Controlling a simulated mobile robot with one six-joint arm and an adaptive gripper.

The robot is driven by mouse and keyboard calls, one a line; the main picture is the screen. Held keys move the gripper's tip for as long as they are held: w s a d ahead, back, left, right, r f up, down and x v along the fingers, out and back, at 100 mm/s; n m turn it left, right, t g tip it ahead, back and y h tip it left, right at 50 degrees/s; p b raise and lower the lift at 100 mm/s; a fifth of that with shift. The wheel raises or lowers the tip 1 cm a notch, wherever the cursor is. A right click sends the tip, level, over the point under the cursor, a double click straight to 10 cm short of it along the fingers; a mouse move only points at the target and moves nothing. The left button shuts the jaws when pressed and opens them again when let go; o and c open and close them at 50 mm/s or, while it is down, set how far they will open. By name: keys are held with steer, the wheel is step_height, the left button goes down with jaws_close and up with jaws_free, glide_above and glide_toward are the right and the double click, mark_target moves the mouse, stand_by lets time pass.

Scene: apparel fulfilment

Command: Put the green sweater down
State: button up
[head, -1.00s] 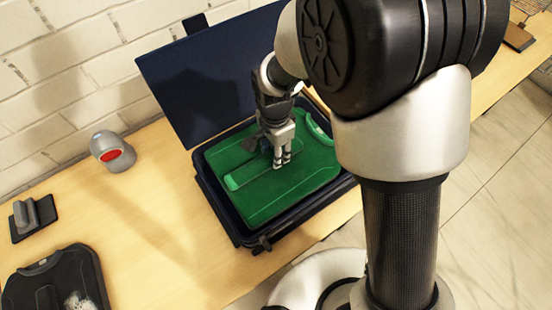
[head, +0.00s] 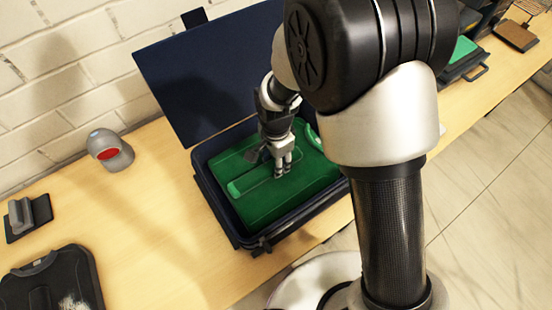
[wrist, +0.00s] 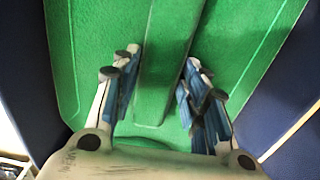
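The green sweater (head: 265,205) is a flat folded piece with a raised strip along its middle. It lies flat within the walls of an open dark blue case (head: 226,225), with the lid (head: 200,85) up behind. My gripper (head: 284,170) points down at the sweater's middle. In the wrist view its blue-padded fingers (wrist: 160,75) stand on both sides of the strip of the sweater (wrist: 240,40), close against it, and appear closed on it. Whether the sweater's underside touches the case floor is hidden.
A grey cap with a red patch (head: 110,150) sits left of the case. A green item (head: 462,50) lies on a dark tray at the right. Bare table separates the cap and case.

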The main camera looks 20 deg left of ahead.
steer(key=o, duration=0.3)
step_height(320, 180, up, 12)
steer(key=p, duration=0.4)
steer(key=shift+r, duration=0.2)
